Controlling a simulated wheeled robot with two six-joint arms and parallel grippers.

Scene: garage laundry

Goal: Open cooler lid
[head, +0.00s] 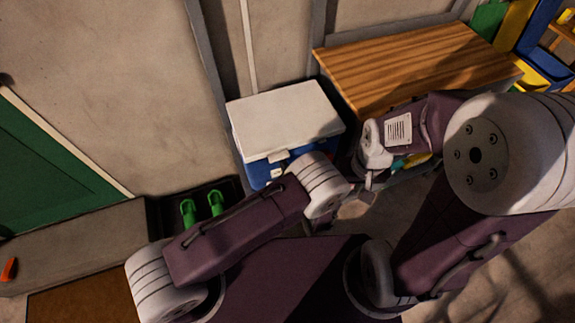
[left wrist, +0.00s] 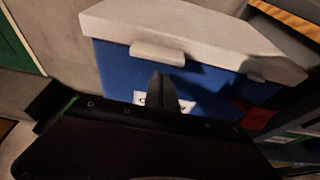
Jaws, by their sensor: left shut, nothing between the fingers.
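The cooler has a blue body (head: 258,174) and a white lid (head: 284,115), and the lid lies flat and shut. In the left wrist view, the lid (left wrist: 190,25) overhangs the blue front (left wrist: 205,80), and a pale latch tab (left wrist: 158,52) hangs from its front edge. My left gripper (left wrist: 163,88) is shut and empty, just below the tab and in front of a white label; I cannot tell if it touches. In the head view my arm links partly hide the cooler's front. My right arm comes in from the right; its fingers are unclear.
A wooden-topped bench (head: 410,62) stands close to the cooler's right. A dark tray (head: 236,190) with green boots (head: 216,203) lies to its left. A wall is right behind the cooler. A red item (left wrist: 257,118) sits on the right. Bare floor shows at lower right.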

